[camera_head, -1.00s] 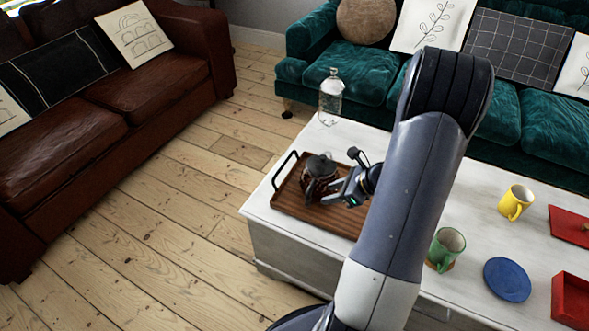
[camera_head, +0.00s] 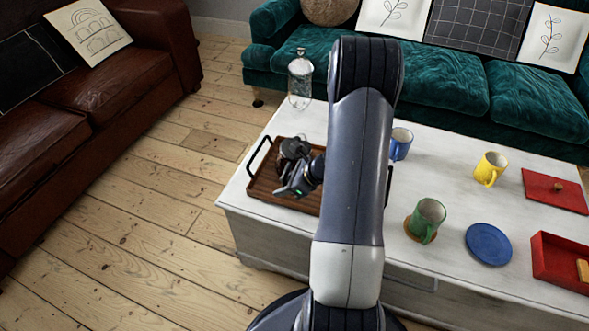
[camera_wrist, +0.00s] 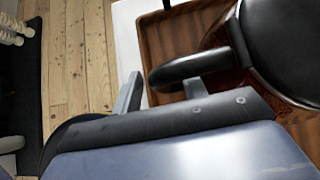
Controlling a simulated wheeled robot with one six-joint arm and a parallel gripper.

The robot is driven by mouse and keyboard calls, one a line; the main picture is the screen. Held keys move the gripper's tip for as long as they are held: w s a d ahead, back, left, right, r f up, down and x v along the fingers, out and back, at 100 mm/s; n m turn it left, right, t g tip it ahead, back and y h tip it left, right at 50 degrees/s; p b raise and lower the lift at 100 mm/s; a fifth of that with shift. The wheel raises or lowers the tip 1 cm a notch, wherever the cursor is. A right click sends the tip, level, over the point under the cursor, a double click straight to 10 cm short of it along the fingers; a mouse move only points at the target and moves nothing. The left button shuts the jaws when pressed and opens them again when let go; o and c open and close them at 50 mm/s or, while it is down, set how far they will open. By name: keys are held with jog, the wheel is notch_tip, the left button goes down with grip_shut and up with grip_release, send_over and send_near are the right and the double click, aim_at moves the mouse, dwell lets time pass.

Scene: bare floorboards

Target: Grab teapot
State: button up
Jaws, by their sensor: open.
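The dark teapot (camera_head: 293,149) stands on the brown wooden tray (camera_head: 262,184) at the left end of the white table. In the wrist view its black lid and glassy brown body (camera_wrist: 285,50) fill the upper right, and its black handle (camera_wrist: 190,68) reaches left toward my fingers. My gripper (camera_head: 287,188) is open, close in front of the teapot, and partly covers it in the head view. In the wrist view the grey fingers (camera_wrist: 160,92) are beside the handle's free end. I cannot tell whether the handle is fully between them.
A glass bottle (camera_head: 300,80) stands at the table's back left corner. A blue mug (camera_head: 401,142), yellow mug (camera_head: 489,168), green mug (camera_head: 428,216), blue plate (camera_head: 489,243) and red box (camera_head: 560,262) stand to the right. My arm hides the tray's right part.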

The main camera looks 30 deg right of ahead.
jog(key=shift+c, duration=0.5)
grip_shut()
dwell(0.9)
